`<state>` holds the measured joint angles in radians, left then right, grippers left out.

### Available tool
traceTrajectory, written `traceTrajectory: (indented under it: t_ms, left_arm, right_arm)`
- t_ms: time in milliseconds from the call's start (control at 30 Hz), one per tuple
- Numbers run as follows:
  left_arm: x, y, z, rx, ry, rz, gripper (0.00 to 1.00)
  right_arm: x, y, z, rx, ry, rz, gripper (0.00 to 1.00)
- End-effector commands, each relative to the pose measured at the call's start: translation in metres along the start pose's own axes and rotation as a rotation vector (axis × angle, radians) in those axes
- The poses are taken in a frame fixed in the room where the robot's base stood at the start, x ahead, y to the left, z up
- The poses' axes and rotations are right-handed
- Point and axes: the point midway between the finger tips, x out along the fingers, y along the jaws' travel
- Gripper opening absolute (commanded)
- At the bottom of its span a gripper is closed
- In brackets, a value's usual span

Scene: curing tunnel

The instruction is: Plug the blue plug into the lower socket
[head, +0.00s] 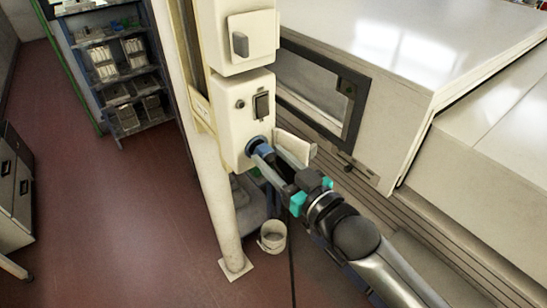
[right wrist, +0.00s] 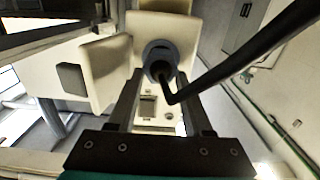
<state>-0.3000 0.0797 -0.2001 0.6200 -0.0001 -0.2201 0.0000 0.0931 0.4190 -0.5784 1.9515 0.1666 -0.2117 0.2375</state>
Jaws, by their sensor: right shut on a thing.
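The lower socket is on the lower cream box (head: 239,119) on the post, its face mostly hidden behind the blue plug (head: 256,144). My right gripper (head: 271,158) is shut on the blue plug, with a finger on either side. In the right wrist view the plug (right wrist: 159,56) shows as a blue-grey ring around a dark rear end, between the fingertips (right wrist: 159,78) and up against the box. I cannot tell how deep it sits. A black cable (right wrist: 235,60) leaves its rear. My left gripper is not in view.
A raised cream flap (head: 297,148) stands beside the plug. An upper box (head: 238,48) with a grey handle sits above. The large white machine housing (head: 390,55) is on the right. A bucket (head: 272,237) stands on the floor by the post. The red floor at left is open.

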Motion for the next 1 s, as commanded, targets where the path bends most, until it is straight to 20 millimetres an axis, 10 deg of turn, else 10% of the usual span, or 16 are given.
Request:
traceTrajectory:
  t_ms: [667,700,1000]
  left_arm:
    - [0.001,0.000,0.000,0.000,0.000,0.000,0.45]
    - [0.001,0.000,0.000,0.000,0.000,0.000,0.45]
    - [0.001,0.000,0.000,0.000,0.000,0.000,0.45]
  right_arm:
    - [0.012,0.000,-0.001,0.001,0.002,0.000,0.01]
    - [0.012,0.000,-0.001,0.000,0.001,0.000,0.55]
    - [0.011,0.000,0.000,0.000,0.000,0.001,0.85]
